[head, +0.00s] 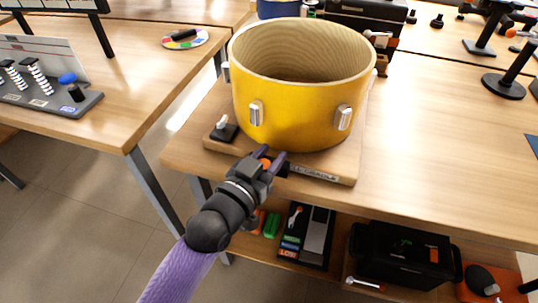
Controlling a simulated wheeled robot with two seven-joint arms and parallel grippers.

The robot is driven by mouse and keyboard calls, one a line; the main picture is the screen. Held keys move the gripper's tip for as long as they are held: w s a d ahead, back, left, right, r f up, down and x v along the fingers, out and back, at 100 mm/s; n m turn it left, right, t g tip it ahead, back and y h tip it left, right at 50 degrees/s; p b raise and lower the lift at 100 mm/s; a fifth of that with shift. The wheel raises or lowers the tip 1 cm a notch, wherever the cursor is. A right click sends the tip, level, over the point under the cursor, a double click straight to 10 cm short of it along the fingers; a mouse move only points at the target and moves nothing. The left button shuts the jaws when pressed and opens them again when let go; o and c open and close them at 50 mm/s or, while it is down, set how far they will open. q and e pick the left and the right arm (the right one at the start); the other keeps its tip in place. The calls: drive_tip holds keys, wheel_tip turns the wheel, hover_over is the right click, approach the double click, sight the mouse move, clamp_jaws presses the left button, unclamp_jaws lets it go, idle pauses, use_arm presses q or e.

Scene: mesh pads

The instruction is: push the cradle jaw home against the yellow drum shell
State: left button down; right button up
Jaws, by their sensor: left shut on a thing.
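The yellow drum shell (292,115) stands upright, open end up, on a light wooden cradle board (330,165). Metal lugs show on its side. My left gripper (272,157) is at the front edge of the board, just below the shell's front wall. Its purple fingers are shut on a small dark piece (283,170) that looks like the cradle jaw. The fingers hide much of it, and I cannot tell whether it touches the shell. My right gripper is not in view.
A small black block with a pale lever (223,129) sits on the board's left corner. Below is a shelf with a tool tray (305,236) and a black case (400,257). Black stands (503,87) are at the right. The table right of the shell is clear.

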sight(285, 134)
use_arm(q)
drive_tip(key=shift+a+x, duration=0.25)
drive_tip(key=shift+x, duration=1.2)
drive_tip(key=shift+w, duration=0.2)
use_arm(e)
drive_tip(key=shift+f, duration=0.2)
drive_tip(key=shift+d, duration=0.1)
use_arm(q)
drive_tip(key=shift+c, duration=1.7)
unclamp_jaws()
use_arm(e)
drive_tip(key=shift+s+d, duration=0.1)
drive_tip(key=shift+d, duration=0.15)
use_arm(q)
drive_tip(key=shift+s, duration=0.1)
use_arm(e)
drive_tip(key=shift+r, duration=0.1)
use_arm(q)
drive_tip(key=p+v, duration=0.3)
drive_tip(key=v, duration=0.7)
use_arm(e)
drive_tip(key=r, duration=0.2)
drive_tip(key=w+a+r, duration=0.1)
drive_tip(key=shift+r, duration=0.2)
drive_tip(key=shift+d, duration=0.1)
